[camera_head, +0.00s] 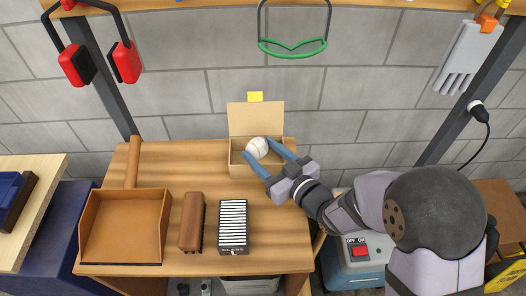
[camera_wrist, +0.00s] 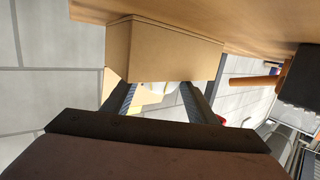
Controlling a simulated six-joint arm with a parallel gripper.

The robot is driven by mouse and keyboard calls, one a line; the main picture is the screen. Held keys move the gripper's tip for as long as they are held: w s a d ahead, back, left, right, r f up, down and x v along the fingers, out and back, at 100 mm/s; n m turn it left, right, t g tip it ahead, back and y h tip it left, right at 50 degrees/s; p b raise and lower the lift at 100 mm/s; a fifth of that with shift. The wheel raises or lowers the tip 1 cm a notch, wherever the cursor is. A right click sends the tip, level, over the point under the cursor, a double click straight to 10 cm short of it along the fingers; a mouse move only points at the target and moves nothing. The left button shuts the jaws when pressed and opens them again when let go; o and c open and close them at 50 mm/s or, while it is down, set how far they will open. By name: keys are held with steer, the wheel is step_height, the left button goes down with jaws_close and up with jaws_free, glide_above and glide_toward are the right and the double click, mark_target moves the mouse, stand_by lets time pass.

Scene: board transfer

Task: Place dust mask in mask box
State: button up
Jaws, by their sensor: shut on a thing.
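The dust mask (camera_head: 257,147) is a small white rounded thing at the open top of the mask box in the head view. The mask box (camera_head: 242,170) is a tan cardboard box with its lid standing up at the back, at the table's rear edge. My gripper (camera_head: 258,149) reaches over the box from the right, its two blue-grey fingers shut on the mask. In the wrist view the box (camera_wrist: 160,45) fills the upper middle, with my fingers (camera_wrist: 158,92) below it in the picture. Only a white sliver of mask shows between them. Whether the mask touches the box floor is hidden.
The wooden table (camera_head: 275,245) also holds a brown dustpan (camera_head: 124,228), a brown brush (camera_head: 191,222) and a black-and-white ribbed block (camera_head: 233,226). A yellow note (camera_head: 255,96) tops the lid.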

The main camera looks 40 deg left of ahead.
steer(key=o, duration=1)
steer(key=shift+r, duration=0.15)
steer(key=shift+r+p, duration=0.5)
steer(key=shift+p, duration=0.2)
steer(key=b+v, duration=0.2)
steer(key=v, duration=0.7)
steer(key=shift+d, duration=0.1)
steer(key=p+v, duration=0.2)
steer(key=p, duration=0.3)
steer(key=shift+s+d+r, duration=0.1)
steer(key=shift+s+d, duration=0.05)
steer(key=shift+d, duration=0.2)
